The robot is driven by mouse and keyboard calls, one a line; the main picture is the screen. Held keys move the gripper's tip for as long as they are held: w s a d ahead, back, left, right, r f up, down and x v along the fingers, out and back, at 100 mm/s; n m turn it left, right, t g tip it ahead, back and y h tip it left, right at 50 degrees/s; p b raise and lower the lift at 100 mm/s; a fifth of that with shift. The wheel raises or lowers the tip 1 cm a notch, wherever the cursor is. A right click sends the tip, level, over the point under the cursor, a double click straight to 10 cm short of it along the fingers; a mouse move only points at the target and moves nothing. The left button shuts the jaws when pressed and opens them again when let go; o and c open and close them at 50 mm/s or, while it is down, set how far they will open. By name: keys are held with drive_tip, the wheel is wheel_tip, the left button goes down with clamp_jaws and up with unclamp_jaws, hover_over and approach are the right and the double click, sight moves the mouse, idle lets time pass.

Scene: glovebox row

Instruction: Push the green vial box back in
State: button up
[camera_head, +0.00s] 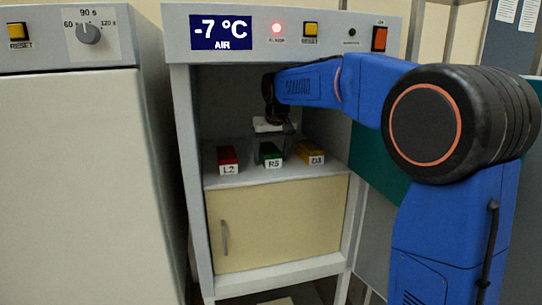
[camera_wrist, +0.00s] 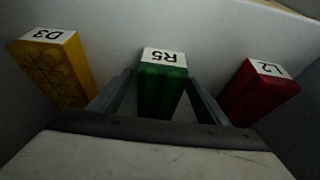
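The green vial box (camera_head: 270,151), labelled R5, sits on the shelf of the open chamber, between a red box and a yellow box. Its labelled end faces the chamber's open front, roughly in line with the labels of the other two. In the wrist view, the green box (camera_wrist: 160,90) shows between the two fingers of my gripper (camera_wrist: 160,77). The fingers are apart, one on each side of it, with a visible gap on both sides. In the head view, my gripper (camera_head: 274,143) is inside the chamber, over the green box. Its fingertips are hard to make out there.
The red box (camera_head: 227,157), labelled L2, is left of the green one. The yellow box (camera_head: 310,151), labelled D3, is right of it. Chamber walls close in both sides, and a control panel (camera_head: 350,37) with a lit red lamp runs above. A tall grey cabinet (camera_head: 75,180) stands left.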

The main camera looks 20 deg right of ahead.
drive_tip(key=shift+r, duration=0.1)
drive_tip(key=shift+s+r, duration=0.15)
drive_tip(key=shift+r, duration=0.2)
drive_tip(key=s, duration=1.2)
drive_tip(key=shift+s+r, duration=0.1)
